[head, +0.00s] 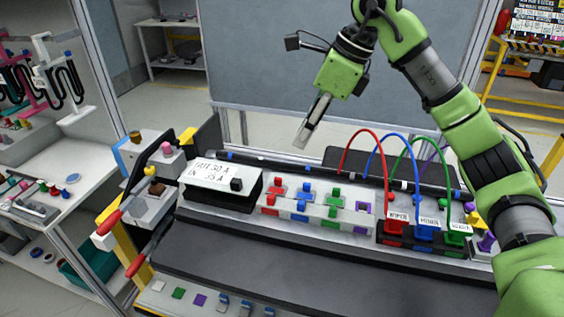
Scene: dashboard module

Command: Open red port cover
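A grey module (318,213) in the middle of the dashboard carries red, blue, green and purple pieces. A red piece (270,200) sits at its left end, with another red piece (280,184) just behind. Which of them is the port cover is too small to tell. My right gripper (302,136) hangs in the air above and behind this module, pointing down, apart from everything. Its fingers show edge-on, so their opening cannot be told. My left gripper is out of view.
To the right, red (397,222), blue (425,229) and green plugs (455,234) have cables arching up behind them. A white labelled box (222,180) stands left of the module. Red-handled levers (108,223) are at the far left.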

